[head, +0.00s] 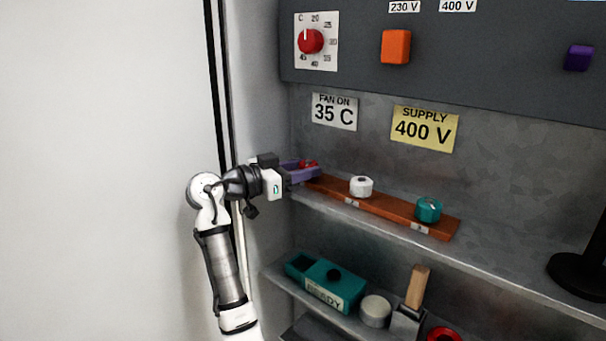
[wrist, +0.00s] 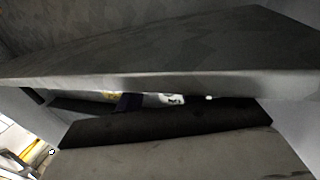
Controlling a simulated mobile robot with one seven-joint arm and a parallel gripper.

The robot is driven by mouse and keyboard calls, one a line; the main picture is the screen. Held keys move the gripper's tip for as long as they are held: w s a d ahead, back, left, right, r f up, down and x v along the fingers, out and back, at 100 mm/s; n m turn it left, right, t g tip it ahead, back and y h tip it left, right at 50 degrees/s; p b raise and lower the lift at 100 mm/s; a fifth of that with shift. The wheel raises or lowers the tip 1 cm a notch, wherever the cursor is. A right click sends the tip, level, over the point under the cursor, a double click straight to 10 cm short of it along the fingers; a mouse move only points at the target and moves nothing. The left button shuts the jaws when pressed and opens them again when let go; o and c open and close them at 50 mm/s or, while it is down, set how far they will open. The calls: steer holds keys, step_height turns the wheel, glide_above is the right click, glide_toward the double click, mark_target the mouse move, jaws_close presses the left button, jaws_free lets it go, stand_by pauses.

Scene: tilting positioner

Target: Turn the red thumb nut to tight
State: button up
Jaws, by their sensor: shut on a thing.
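The red thumb nut (head: 308,163) is at the left end of an orange-brown strip (head: 385,204) on the upper shelf. It is mostly hidden by my gripper (head: 306,169), whose purple fingers are shut on it from the left. A white nut (head: 361,187) and a teal nut (head: 428,209) stand farther right on the same strip, each with a small label in front. The wrist view shows no nut that I can make out, and any mark on the red nut is too small to read.
The upper shelf's front edge (head: 400,235) runs below my gripper; a shelf also fills the wrist view (wrist: 160,60). The lower shelf holds a teal box (head: 325,285), a round tin (head: 375,311) and a wooden-handled tool (head: 416,287). A control panel (head: 450,60) is above.

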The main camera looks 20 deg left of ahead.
steer(key=shift+w+m+g+h, duration=0.1)
steer(key=shift+m+g+h, duration=0.7)
steer(key=shift+g+h, duration=0.1)
steer(key=o, duration=1)
steer(key=shift+a, duration=0.15)
steer(key=b+v, duration=0.2)
steer(key=v, duration=0.5)
steer(key=shift+a+b, duration=0.15)
steer(key=shift+b, duration=0.15)
